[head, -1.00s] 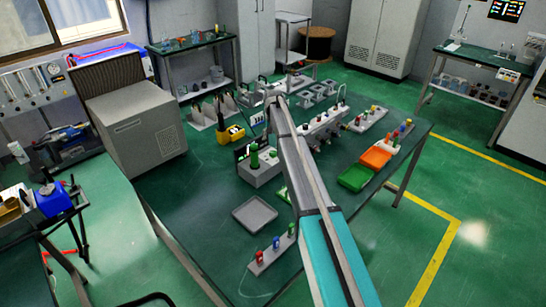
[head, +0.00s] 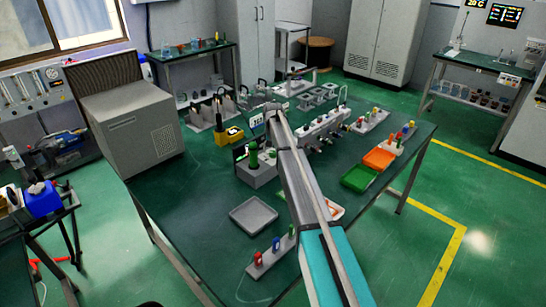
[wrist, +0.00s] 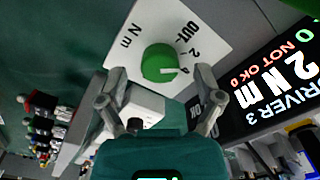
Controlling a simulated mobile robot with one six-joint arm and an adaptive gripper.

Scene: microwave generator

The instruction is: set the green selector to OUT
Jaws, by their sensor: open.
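The green selector (wrist: 160,63) is a round knob on a white plate (wrist: 145,33) marked OUT, 2, 4 and N m. A small white mark on the knob faces the 4 side, away from OUT. My gripper (wrist: 153,78) is open, its two fingers spread on either side of the knob, apparently apart from it. Depth between fingers and knob is hard to judge. In the head view my arm covers part of the workbench, and the gripper itself is not clear near the grey box (head: 262,177) with green parts.
A display (wrist: 285,80) beside the plate reads DRIVER 3, 2 N m, NOT OK 0. On the bench are a grey tray (head: 253,215), a green tray (head: 359,178), an orange tray (head: 378,158) and a rack with coloured pieces (head: 270,255). The bench's left front is clear.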

